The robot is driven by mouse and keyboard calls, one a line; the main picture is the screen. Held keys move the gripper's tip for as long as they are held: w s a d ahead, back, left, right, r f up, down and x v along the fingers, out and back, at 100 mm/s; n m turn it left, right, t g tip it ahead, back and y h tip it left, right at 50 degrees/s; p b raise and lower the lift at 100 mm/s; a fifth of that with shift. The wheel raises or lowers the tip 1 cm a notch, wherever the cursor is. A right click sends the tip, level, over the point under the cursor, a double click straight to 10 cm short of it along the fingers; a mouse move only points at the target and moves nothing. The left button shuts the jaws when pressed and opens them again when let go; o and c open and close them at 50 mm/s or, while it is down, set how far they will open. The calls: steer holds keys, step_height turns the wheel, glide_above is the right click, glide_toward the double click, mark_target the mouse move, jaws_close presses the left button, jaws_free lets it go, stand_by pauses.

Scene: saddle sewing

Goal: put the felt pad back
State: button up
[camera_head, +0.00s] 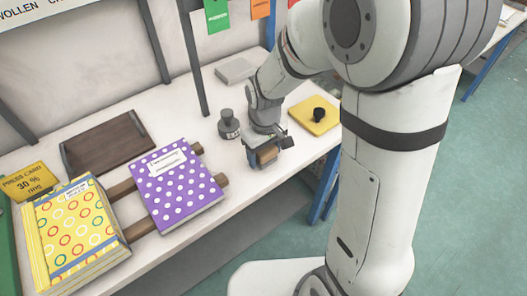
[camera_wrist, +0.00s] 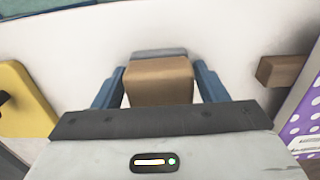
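My gripper (camera_wrist: 158,84) is low over the white table. Its two blue fingers lie close against both sides of a small brown block (camera_wrist: 158,82) with a grey layer at its far side. The block looks like the felt pad, but I cannot be sure. In the head view the same block (camera_head: 267,155) shows under my gripper (camera_head: 268,148), near the table's front edge. Whether it touches the table is unclear. A yellow square pad (camera_head: 325,124) with a black knob-like piece (camera_head: 319,114) lies to the right; the pad also shows in the wrist view (camera_wrist: 25,108).
A dark grey weight-like piece (camera_head: 229,125) stands left of my gripper. A purple dotted book (camera_head: 178,190) lies on wooden bars (camera_head: 122,188). The white table (camera_head: 190,110) is clear between.

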steer(key=shift+o, duration=0.9)
steer(key=shift+r, duration=0.25)
step_height(320, 180, up, 12)
steer(key=s+d+r+m+t, duration=0.1)
steer(key=s+d+m, duration=0.5)
steer(key=s+d, duration=0.6)
steer(key=shift+s+r+m+t+p, duration=0.2)
steer(key=shift+r+m+t+p, duration=0.2)
steer(key=shift+t, duration=0.4)
